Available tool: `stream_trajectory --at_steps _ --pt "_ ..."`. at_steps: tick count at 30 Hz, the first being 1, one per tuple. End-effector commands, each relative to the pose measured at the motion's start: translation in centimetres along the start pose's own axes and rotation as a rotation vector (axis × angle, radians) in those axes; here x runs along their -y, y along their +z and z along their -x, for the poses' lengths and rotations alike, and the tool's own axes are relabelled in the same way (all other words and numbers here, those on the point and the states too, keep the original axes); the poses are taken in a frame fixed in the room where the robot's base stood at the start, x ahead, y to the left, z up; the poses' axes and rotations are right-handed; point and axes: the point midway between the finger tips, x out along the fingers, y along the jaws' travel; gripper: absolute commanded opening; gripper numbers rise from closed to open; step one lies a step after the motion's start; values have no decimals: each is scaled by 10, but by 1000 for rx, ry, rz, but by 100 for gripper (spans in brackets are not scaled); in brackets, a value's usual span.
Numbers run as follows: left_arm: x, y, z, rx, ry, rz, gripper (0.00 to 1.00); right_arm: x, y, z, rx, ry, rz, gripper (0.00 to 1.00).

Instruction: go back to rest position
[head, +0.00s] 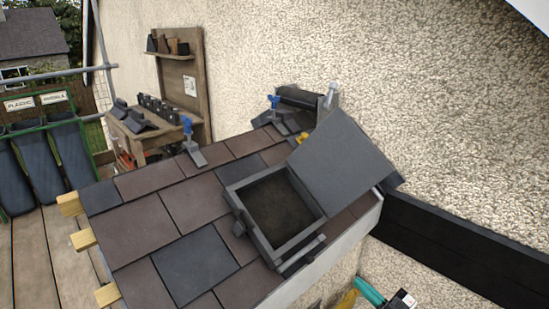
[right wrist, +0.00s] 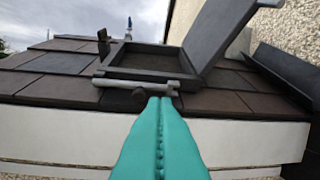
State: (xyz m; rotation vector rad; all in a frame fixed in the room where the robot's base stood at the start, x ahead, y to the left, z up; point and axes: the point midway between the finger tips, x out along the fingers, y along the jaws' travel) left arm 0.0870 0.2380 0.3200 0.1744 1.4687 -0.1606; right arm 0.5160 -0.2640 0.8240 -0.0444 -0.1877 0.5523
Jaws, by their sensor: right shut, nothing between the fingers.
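My right gripper (head: 367,291) shows at the bottom edge of the head view, below the roof's white edge board, with its teal fingers together. In the right wrist view the same gripper (right wrist: 160,103) is shut and empty, its tips pointing toward the front of the skylight frame (right wrist: 140,75); I cannot tell whether they touch it. In the head view the grey skylight frame (head: 247,229) sits in the tiled roof (head: 141,225) with its lid (head: 340,160) swung open. My left gripper is not in view.
A wooden workbench (head: 149,137) with dark ridge pieces stands behind the roof. Blue-handled tools (head: 188,128) stand on the tiles. Green-framed bins (head: 35,160) are at the left. A dark gutter-like channel (head: 450,240) runs along the pebbled wall (head: 440,90) at the right.

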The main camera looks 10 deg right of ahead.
Motion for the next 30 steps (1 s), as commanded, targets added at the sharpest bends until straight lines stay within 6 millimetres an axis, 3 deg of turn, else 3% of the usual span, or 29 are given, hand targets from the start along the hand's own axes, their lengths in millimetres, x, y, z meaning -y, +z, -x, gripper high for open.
stream_trajectory --at_steps 5,8,11,15,21,25,30 --pt "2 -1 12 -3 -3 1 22 15 -95 36 -244 -163 -9 0" --pt "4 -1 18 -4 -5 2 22 11 -162 75 -436 -252 -22 0" --pt "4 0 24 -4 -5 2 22 -6 -222 122 -627 -315 -44 0" --pt "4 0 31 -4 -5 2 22 -51 -289 193 -889 -362 -89 0" --pt "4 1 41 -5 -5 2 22 -146 -349 299 -1244 -355 -171 0" --pt "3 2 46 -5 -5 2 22 -211 -364 358 -1438 -316 -227 0" --pt "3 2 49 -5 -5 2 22 -271 -366 406 -1597 -264 -279 0"
